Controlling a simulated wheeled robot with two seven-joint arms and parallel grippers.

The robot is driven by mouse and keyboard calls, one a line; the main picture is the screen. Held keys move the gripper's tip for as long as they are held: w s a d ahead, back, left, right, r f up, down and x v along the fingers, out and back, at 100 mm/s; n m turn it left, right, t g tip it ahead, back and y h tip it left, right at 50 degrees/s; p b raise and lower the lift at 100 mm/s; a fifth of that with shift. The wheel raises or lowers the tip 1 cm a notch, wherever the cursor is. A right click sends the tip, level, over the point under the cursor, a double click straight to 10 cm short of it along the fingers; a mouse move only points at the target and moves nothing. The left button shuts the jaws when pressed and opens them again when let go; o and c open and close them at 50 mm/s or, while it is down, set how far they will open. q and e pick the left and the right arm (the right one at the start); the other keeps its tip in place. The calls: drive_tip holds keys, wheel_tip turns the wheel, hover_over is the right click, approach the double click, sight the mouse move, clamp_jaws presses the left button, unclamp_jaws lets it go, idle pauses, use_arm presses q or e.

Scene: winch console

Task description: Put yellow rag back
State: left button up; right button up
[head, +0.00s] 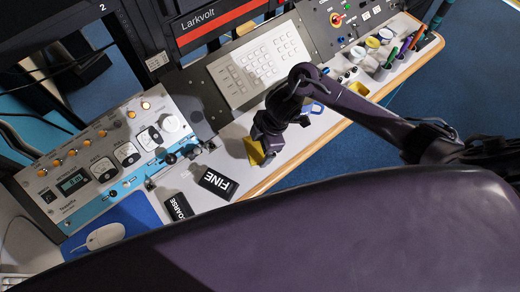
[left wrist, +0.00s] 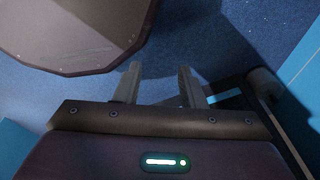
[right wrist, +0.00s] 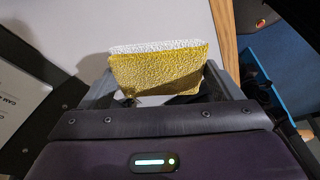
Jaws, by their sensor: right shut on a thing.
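The yellow rag (right wrist: 158,75) is a folded, textured yellow cloth with a pale upper edge, held between the fingers in the right wrist view. My right gripper (right wrist: 160,92) is shut on it. In the head view the yellow rag (head: 254,151) hangs at my right gripper (head: 262,143), over or on the pale desk near the FINE label; I cannot tell whether it touches the desk. My left gripper (left wrist: 158,85) is open and empty, above the blue carpet in the left wrist view.
A black FINE plate (head: 217,184) and a COARSE plate (head: 178,206) lie on the desk. The meter console (head: 110,150) stands left; a mouse (head: 105,236) lies on a blue mat.

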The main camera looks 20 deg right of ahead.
sight(260, 151)
wheel_tip(260, 151, down, 3)
drive_tip(key=shift+r, duration=0.1)
drive_tip(key=shift+f, duration=0.4)
use_arm(q)
drive_tip(key=shift+s+f, duration=0.25)
drive_tip(key=shift+s, duration=0.3)
use_arm(e)
drive_tip(key=shift+f, duration=0.1)
drive_tip(key=o, duration=0.7)
use_arm(q)
drive_tip(key=shift+r+p, duration=0.65)
drive_tip(key=shift+r, duration=0.1)
use_arm(e)
drive_tip(key=v, duration=1.2)
